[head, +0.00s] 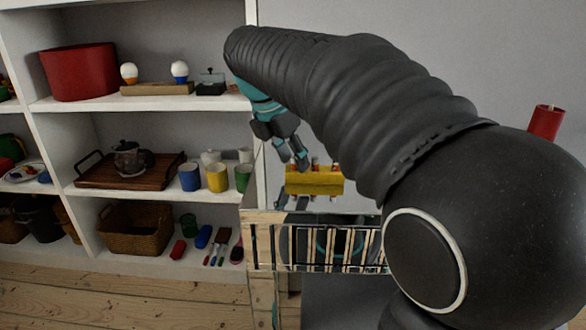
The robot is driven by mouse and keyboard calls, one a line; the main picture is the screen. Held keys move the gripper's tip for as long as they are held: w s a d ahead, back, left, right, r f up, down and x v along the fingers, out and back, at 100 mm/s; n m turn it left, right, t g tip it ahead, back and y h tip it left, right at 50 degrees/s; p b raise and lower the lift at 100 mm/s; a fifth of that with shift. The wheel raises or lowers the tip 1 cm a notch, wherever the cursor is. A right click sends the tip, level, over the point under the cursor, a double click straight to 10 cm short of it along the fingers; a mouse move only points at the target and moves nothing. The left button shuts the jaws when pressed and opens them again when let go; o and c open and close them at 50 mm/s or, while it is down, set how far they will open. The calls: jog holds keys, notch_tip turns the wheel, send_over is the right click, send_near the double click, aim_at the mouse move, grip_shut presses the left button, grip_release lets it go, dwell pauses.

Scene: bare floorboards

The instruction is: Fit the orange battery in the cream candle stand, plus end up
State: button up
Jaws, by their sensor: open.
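My gripper (293,159) is open and points down, its fingers apart just above the back left of a yellow block (315,182). Several small reddish-orange and pale ends stick up from the block. They are too small to tell whether one is the orange battery or which end is up. I see nothing between the fingers. I cannot make out the cream candle stand; my large black arm covers much of the middle and right of the head view.
The block is above a stand with a slatted wooden front (262,243). White shelves (150,102) on the left hold a red pot (80,72), a wooden tray (95,172), several cups and a wicker basket (137,229). A red cylinder (546,122) shows at right. Floorboards (130,296) at front left are clear.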

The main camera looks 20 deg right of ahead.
grip_shut()
dwell(0.3)
jog(key=shift+r, duration=0.45)
notch_tip(320, 180, up, 4)
jog(key=shift+f+p, duration=0.2)
jog(key=shift+p, duration=0.3)
jog(key=s+d+r, duration=0.3)
jog(key=d+r, duration=0.3)
jog(key=d, duration=0.5)
jog(key=shift+s+r, duration=0.3)
jog(key=shift+s, duration=0.05)
